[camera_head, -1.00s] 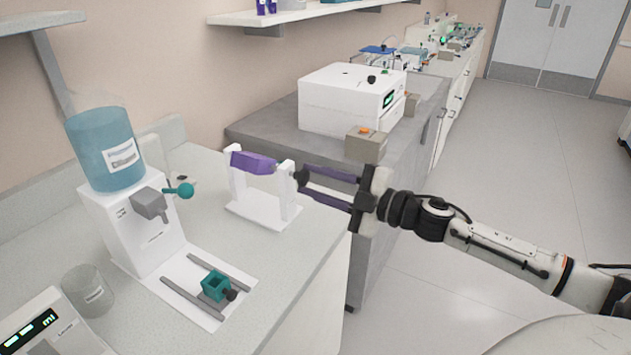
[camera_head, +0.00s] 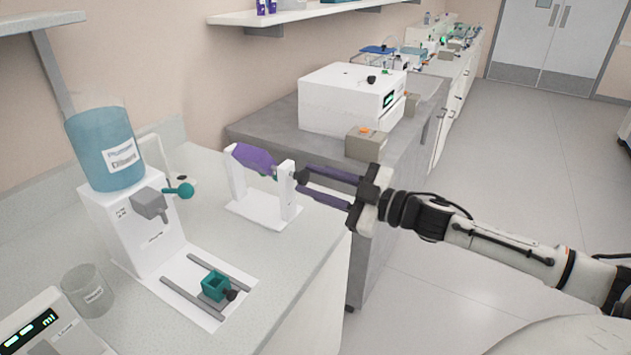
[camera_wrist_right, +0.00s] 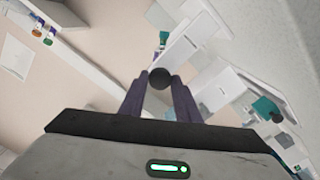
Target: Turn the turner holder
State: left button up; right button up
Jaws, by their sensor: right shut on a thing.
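The turner is a white stand (camera_head: 262,213) with two uprights on the counter. A purple holder (camera_head: 252,157) is slung between the uprights and sits tilted, with a bit of green showing at its right end. My right gripper (camera_head: 299,178) is at the right upright, its purple fingers pointing left. In the right wrist view its fingers (camera_wrist_right: 160,82) are shut on a round dark knob (camera_wrist_right: 160,77) on the side of the white stand (camera_wrist_right: 183,48). My left gripper is not in view.
Left of the stand, a white dispenser (camera_head: 135,235) carries a blue bottle (camera_head: 106,150). A teal block (camera_head: 215,288) sits between rails in front of it. A glass beaker (camera_head: 89,290) stands at the left. A white machine (camera_head: 345,100) stands on the grey counter behind.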

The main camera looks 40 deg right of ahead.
jog(key=shift+m, duration=0.6)
dwell(0.3)
jog(key=o, duration=1)
jog(key=shift+v, duration=5.15)
jog(key=shift+d, duration=0.1)
